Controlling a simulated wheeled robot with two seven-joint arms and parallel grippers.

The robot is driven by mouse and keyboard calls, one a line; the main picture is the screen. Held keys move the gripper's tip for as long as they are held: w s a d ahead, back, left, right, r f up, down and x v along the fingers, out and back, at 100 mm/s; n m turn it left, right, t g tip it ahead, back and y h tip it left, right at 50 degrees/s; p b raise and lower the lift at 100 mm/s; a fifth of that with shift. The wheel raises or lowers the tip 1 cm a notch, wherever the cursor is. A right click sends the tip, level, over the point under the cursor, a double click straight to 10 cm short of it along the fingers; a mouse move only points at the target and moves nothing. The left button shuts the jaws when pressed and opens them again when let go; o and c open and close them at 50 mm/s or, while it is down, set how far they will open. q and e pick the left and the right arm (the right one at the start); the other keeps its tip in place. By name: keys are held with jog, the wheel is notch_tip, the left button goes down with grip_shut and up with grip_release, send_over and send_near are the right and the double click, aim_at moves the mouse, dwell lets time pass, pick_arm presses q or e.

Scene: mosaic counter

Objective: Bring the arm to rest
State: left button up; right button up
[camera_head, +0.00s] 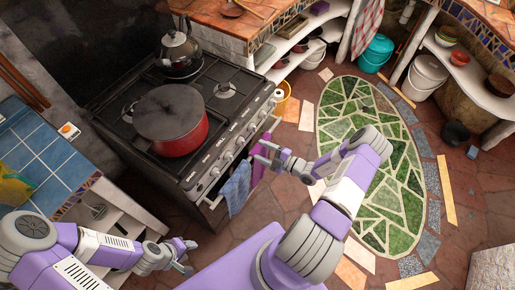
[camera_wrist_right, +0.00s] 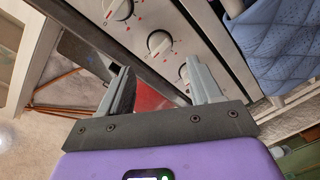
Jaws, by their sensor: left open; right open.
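My right gripper (camera_head: 263,158) is in front of the stove, near the right end of its front panel. In the right wrist view the gripper (camera_wrist_right: 162,88) has its two fingers apart with nothing held between them, and the knobs of the stove panel (camera_wrist_right: 188,30) lie beyond them. My left gripper (camera_head: 186,256) is low, in front of the left counter and the stove's lower corner. It is open and I see nothing in it. A red pot with a dark lid (camera_head: 181,144) sits on the stove (camera_head: 225,126), with a kettle (camera_head: 180,57) behind it.
A blue towel (camera_head: 235,188) and a magenta cloth (camera_head: 261,166) hang at the stove front close to my right gripper. A blue-tiled counter (camera_head: 62,154) stands at left. A green mosaic floor (camera_head: 345,108) lies open at right. Shelves with bowls and buckets line the back.

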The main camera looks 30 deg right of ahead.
jog(key=shift+a, duration=0.1)
dwell(0.4)
jog(key=s+a+f+n+g+y, duration=0.1)
jog(key=s+a+n+g+y, duration=0.2)
jog(key=a+n, duration=0.45)
jog(key=s+a+f+n+g+y, duration=0.1)
jog(key=s+a+n+g+y, duration=0.1)
jog(key=a+n+g, duration=0.5)
jog(key=s+a+f+m+g+h, duration=0.1)
jog(key=s+a+m+h, duration=0.3)
jog(key=m, duration=1.2)
jog(key=s+a+f+m+g+h, duration=0.1)
jog(key=s+a+m+g+h, duration=0.3)
jog(key=m, duration=1.3)
jog(key=shift+s+a, duration=0.45)
jog(key=shift+s, duration=0.9)
jog(key=shift+m, duration=0.25)
